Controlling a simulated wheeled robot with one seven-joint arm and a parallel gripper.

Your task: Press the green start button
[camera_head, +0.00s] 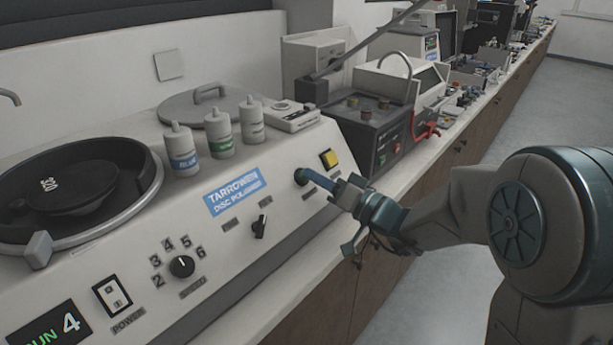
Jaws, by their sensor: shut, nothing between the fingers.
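A selector knob (181,266), a smaller knob (260,227) and a power switch (113,296) sit on the panel. Several bottles (221,134) stand behind it. A dark machine (371,133) with a red hose stands to the right. The floor (440,270) in front is clear.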

